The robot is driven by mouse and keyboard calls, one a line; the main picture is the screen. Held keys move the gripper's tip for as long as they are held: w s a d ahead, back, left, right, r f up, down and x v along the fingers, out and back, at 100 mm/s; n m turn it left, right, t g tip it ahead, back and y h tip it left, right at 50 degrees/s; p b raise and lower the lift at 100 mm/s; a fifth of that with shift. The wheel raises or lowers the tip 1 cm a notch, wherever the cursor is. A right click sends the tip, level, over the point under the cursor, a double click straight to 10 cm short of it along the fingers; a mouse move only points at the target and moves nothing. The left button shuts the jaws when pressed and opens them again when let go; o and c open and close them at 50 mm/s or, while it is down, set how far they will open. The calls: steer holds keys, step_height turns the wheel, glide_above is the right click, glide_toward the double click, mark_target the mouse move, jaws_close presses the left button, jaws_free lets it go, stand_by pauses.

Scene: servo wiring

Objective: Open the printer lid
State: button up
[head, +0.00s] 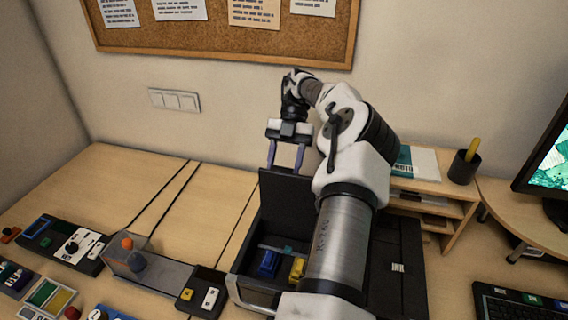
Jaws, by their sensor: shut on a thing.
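The printer (396,294) is a dark box on the desk, partly hidden behind my arm. Its dark lid (277,207) stands raised, close to upright, at the back left of the opening. Inside the opening I see a blue block (267,263) and a yellow block (297,269). My gripper (285,168) points down at the lid's top edge, its two purple fingers shut on the lid. My arm hides the lid's right part and much of the printer's middle.
Left of the printer are a switch box (202,294), a grey box with an orange knob (150,270) and several control panels. A wooden shelf (452,205) with a pen cup (464,167) stands right. A keyboard (520,308) lies front right. The desk behind the panels is mostly clear.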

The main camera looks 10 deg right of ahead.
steer(key=shift+s+f, duration=0.1)
steer(key=shift+f, duration=0.35)
steer(key=o, duration=1.1)
steer(key=shift+o, duration=1.4)
steer(key=shift+r, duration=0.2)
steer(key=shift+w, duration=0.2)
steer(key=shift+s, duration=0.1)
